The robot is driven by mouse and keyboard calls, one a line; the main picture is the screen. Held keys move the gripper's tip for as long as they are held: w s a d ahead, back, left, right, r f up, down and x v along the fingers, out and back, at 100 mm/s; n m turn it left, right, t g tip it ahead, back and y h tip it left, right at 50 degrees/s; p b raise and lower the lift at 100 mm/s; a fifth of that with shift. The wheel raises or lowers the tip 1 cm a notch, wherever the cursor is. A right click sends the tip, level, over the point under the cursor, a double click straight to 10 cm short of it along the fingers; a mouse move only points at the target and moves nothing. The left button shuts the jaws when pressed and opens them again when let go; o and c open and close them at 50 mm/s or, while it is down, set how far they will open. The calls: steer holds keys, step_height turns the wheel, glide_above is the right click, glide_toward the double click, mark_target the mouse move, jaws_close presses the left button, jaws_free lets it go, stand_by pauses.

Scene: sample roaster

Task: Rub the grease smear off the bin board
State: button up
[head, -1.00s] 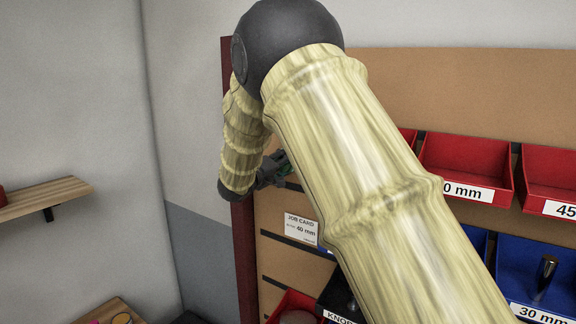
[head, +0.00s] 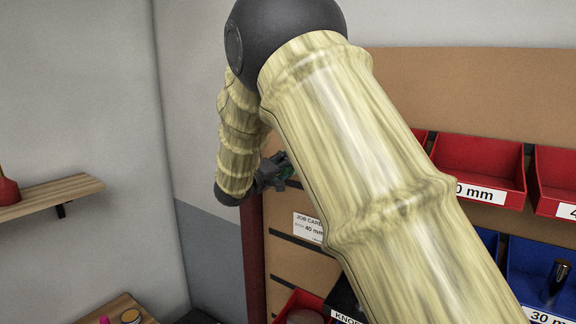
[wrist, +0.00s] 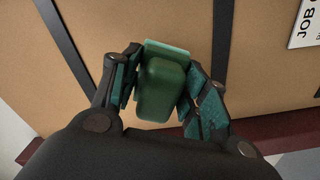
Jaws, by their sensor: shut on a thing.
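My gripper (wrist: 163,76) is shut on a green block (wrist: 161,92) with a paler green pad (wrist: 166,47) at its far end, in the wrist view. The pad is at or close to the brown bin board (wrist: 265,70); I cannot tell if it touches. In the head view my gripper (head: 274,172) is small, near the left edge of the bin board (head: 395,90), and my arm hides much of the board. I can make out no grease smear in either view; the block may cover it.
Red bins (head: 478,165) and blue bins (head: 530,275) hang on the board at the right. A job card (head: 308,227) is on the board below and right of my gripper. Dark rails cross the board. A wooden shelf (head: 60,192) is on the left wall.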

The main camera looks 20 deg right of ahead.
steer(key=shift+v, duration=1.05)
steer(key=v, duration=0.3)
steer(key=shift+d+f, duration=0.1)
steer(key=s+d+f+n+t+y+b, duration=0.1)
steer(key=s+f+b, duration=0.25)
steer(key=f, duration=0.65)
steer(key=s+f+n+t+y+b, duration=0.1)
steer(key=s+f+b, duration=0.25)
steer(key=f, duration=0.65)
steer(key=s+a+f+n+t+y+b, duration=0.2)
steer(key=s+f, duration=0.4)
steer(key=f, duration=0.4)
steer(key=s+a+f+n+t+y+b, duration=0.2)
steer(key=s+f+y+b, duration=0.3)
steer(key=f, duration=0.5)
steer(key=shift+s+a+f+n+b, duration=0.3)
steer(key=shift+s+a+n+b, duration=0.2)
steer(key=shift+s, duration=0.55)
